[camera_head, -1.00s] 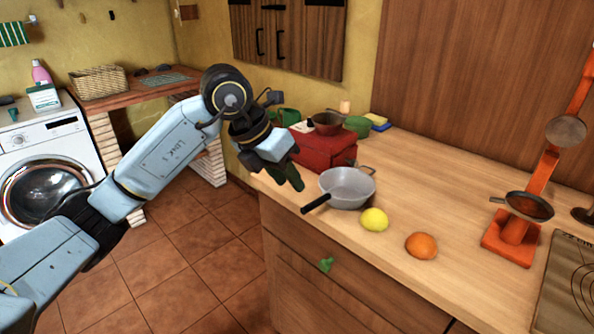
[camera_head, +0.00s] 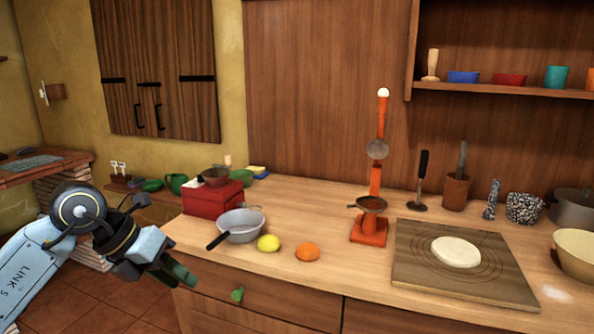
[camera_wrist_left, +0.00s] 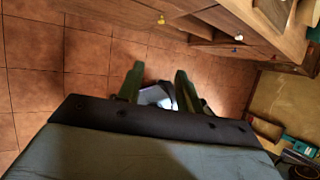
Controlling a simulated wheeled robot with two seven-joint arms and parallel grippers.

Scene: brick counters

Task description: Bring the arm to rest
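My left arm comes in from the left in the head view. Its gripper (camera_head: 176,272) hangs in front of the counter's left front corner, left of and below the grey pan, and touches nothing that I can see. In the left wrist view the two green fingers (camera_wrist_left: 158,88) stand apart with a gap between them. No object is held there; the tiled floor and a pale part show beyond the gap. My right gripper is not in view.
The wooden counter (camera_head: 310,215) holds a grey pan (camera_head: 241,226), a lemon (camera_head: 268,243), an orange (camera_head: 307,252), a red box (camera_head: 212,199), an orange press (camera_head: 370,228) and a board (camera_head: 410,262) with dough (camera_head: 456,251). A green knob (camera_head: 238,294) sticks out of the drawer front.

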